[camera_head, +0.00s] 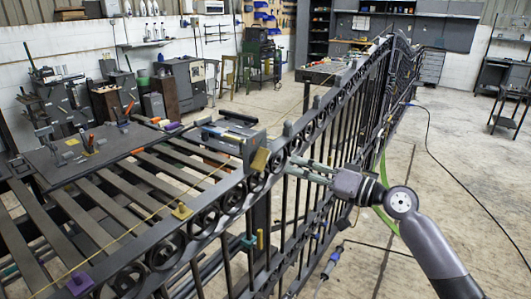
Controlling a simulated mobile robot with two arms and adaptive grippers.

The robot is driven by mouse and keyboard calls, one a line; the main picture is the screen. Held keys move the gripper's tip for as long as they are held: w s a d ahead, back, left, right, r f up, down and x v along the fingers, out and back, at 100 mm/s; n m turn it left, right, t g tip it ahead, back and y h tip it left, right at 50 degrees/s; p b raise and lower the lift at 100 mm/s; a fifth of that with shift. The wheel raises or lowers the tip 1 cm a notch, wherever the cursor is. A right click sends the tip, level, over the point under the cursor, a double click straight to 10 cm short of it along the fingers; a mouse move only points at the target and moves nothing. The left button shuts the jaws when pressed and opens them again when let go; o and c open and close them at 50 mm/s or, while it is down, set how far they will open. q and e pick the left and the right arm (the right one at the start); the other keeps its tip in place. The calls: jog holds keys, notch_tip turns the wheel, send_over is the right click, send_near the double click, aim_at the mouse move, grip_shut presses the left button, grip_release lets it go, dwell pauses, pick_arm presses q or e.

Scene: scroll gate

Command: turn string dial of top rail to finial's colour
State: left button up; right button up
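The top rail (205,222) of a dark scroll gate runs from the lower left to the upper right. A thin yellow string is stretched along it. A small yellow block (260,160) is at the rail beside a grey box. A yellow piece (181,211) and a purple block (80,284) are nearer along the string. I cannot tell which of these is the dial or the finial. My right gripper (289,167) reaches in from the right, its two fingers apart at the rail's scrolls, right of the yellow block. Contact is unclear. My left gripper is out of view.
A slatted metal frame (115,205) and a dark workbench (85,155) with tools stand left of the gate. A green hose and dark cable lie to the right. The concrete floor (465,185) on the right is mostly clear.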

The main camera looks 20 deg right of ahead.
aim_at(267, 159)
jog(key=p+x, duration=0.2)
jog(key=x, duration=0.7)
jog(key=shift+w+a+r+p, duration=0.1)
jog(key=shift+w+a+p, duration=0.15)
jog(key=shift+w+p, duration=0.1)
jog(key=shift+w+a, duration=0.35)
jog(key=shift+c, duration=0.4)
grip_shut()
